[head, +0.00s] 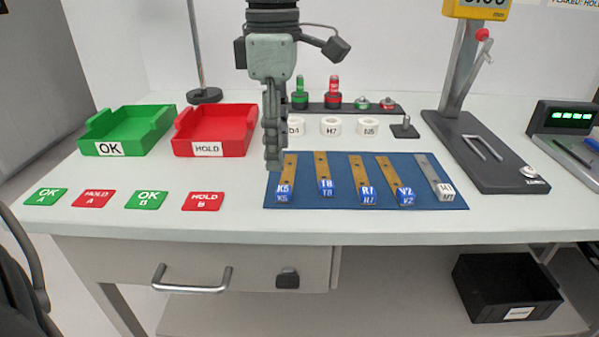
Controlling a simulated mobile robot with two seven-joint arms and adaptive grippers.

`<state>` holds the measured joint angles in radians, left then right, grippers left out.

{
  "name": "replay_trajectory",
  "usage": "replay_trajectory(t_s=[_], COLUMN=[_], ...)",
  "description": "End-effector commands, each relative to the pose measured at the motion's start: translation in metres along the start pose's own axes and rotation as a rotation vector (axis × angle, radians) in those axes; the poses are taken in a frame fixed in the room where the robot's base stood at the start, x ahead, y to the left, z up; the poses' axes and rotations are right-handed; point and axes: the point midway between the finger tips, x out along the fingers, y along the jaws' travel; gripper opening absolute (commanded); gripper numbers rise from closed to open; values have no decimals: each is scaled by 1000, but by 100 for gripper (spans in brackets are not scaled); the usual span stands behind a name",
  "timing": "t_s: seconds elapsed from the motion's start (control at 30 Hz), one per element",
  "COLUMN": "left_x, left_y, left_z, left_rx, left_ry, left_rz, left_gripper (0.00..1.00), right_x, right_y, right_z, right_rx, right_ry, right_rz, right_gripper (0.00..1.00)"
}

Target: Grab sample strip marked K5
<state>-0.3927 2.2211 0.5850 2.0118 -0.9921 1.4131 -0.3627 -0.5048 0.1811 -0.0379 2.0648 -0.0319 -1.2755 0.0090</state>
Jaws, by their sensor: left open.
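The sample strip marked K5 (289,169) is a tan bar with a blue label at its near end. It lies at the left end of a blue mat (342,198) on the table. My left gripper (273,162) points down, with its fingertips just left of the strip's far part in the picture. It is open and seen nearly edge-on, with nothing visible between its fingers. I cannot tell its exact height above the mat. The strip's label and most of its length are visible. My right gripper is not in view.
Several other strips lie to the right on the mat, including R1 (362,180) and V2 (394,177). White rings (330,127) and a rack with red and green plugs stand behind. A green tray (130,127) and a red tray (215,128) are left. A grey press stands right.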

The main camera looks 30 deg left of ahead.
Motion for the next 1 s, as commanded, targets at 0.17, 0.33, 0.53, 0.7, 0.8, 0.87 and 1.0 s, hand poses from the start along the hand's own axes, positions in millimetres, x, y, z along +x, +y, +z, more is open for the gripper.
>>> replay_trajectory(t_s=[0.17, 0.33, 0.53, 0.7, 0.8, 0.87, 1.0], left_x=[22, 46, 68, 70, 70, 70, 70], left_y=[-1, -3, -3, -2, -2, -2, -2], left_z=[0, 0, 0, 0, 0, 0, 0], left_rx=[0, 0, -3, -4, -4, -4, -4], left_ry=[0, -1, -3, -5, -5, -5, -5], left_rz=[-4, -8, -4, -1, -1, -1, -1], left_gripper=[47, 47, 47, 47, 44, 37, 19], right_x=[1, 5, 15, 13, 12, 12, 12], right_y=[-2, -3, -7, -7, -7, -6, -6], right_z=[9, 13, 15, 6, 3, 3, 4], right_rx=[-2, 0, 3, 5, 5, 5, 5], right_ry=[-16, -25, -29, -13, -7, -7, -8], right_rz=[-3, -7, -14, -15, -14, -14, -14], right_gripper=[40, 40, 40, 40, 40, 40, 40])
